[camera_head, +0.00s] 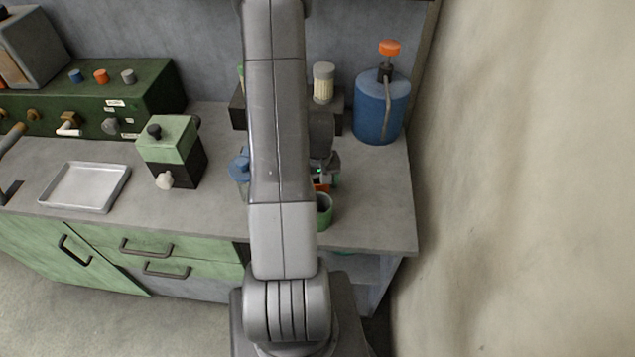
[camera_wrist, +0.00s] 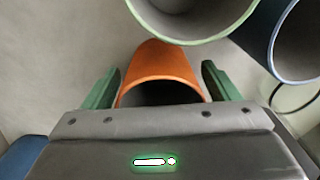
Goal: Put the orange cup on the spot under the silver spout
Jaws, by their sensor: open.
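The orange cup (camera_wrist: 160,62) is between the two green fingers of my gripper (camera_wrist: 162,80) in the wrist view, its open rim facing the camera. My gripper is open, with a small gap on each side of the cup. In the head view only an orange sliver of the cup (camera_head: 321,187) shows beside my arm. The dark green dispenser (camera_head: 150,85) stands at the back left. Its silver-grey spout (camera_head: 111,126) is the rightmost on its front. I cannot make out a marked spot below it.
A green cup (camera_head: 324,210) stands close to the orange cup, with a blue-rimmed cup (camera_wrist: 300,45) nearby. A green-black grinder-like box (camera_head: 172,150) and a metal tray (camera_head: 86,187) stand left. A blue pump bottle (camera_head: 380,108) stands back right. My arm hides the middle counter.

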